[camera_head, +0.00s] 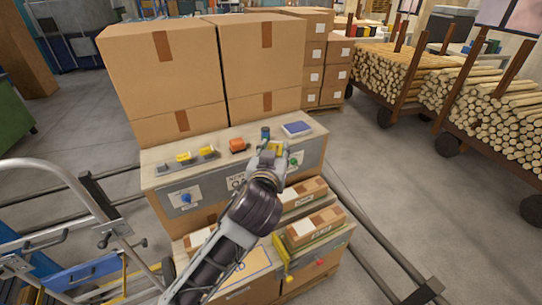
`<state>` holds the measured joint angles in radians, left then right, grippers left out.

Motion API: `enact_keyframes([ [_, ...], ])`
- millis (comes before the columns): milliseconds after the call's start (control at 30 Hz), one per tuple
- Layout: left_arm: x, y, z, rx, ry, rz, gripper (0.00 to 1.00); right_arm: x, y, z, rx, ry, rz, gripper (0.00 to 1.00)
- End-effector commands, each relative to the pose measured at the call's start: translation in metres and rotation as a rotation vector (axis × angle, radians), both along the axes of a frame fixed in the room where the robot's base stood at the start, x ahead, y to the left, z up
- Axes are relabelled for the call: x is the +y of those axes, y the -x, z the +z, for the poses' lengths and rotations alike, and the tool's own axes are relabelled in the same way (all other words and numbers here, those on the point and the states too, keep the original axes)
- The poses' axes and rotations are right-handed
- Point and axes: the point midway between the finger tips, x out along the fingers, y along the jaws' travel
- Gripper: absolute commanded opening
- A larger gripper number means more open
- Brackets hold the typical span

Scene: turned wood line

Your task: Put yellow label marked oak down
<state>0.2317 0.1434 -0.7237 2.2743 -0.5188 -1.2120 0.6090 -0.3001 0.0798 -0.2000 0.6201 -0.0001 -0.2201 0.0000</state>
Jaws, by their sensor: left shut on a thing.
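My left gripper (270,157) reaches up from the bottom over the right part of the workbench (222,157). It is shut on a small yellow thing (275,146), which looks like the yellow label. My wrist and fingers cover part of it, and the word on it is too small to read. I cannot tell whether it touches the bench top. My right gripper is not in view.
On the bench are a grey holder with yellow pieces (188,158), an orange item (237,145), a dark blue cup (265,133) and a blue book (297,128). Large cartons (165,80) stand behind. Small boxes (314,226) lie on the lower shelf. A metal cart (75,190) is at left.

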Motion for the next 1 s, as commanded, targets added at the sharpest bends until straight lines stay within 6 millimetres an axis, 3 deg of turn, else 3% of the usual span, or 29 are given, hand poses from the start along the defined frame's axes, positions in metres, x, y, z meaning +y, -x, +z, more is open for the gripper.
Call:
enact_keyframes([
  [400, -0.011, -0.011, 0.009, 0.0, 0.001, 0.103, 0.29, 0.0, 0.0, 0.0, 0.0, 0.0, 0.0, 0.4],
  [1000, -0.012, -0.012, 0.01, 0.0, 0.0, 0.124, 0.29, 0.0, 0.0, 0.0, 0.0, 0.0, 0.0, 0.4],
])
